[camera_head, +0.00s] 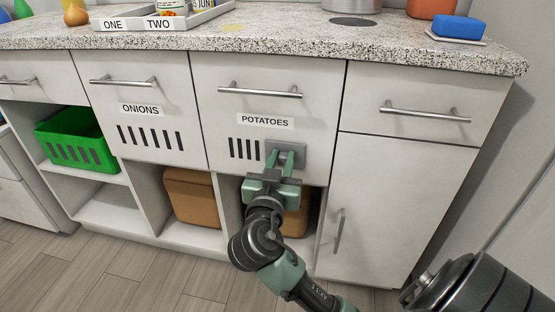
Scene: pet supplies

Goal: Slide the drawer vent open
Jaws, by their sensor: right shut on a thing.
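The POTATOES drawer (222,105) is closed in the middle of the counter front. Its dark vent slots (244,149) show at the lower left of its face. A grey sliding vent plate (300,147) sits to the right of these slots and hides whatever is behind it. My right gripper (286,157) is at the plate, shut on its grip; its green fingers hide most of that grip. My left gripper is out of view.
The ONIONS drawer (180,105) with uncovered slots is to the left. Below are open shelves with a green basket (77,142) and brown bins (194,196). A cupboard door (385,210) is on the right. The speckled countertop (282,44) overhangs the drawers.

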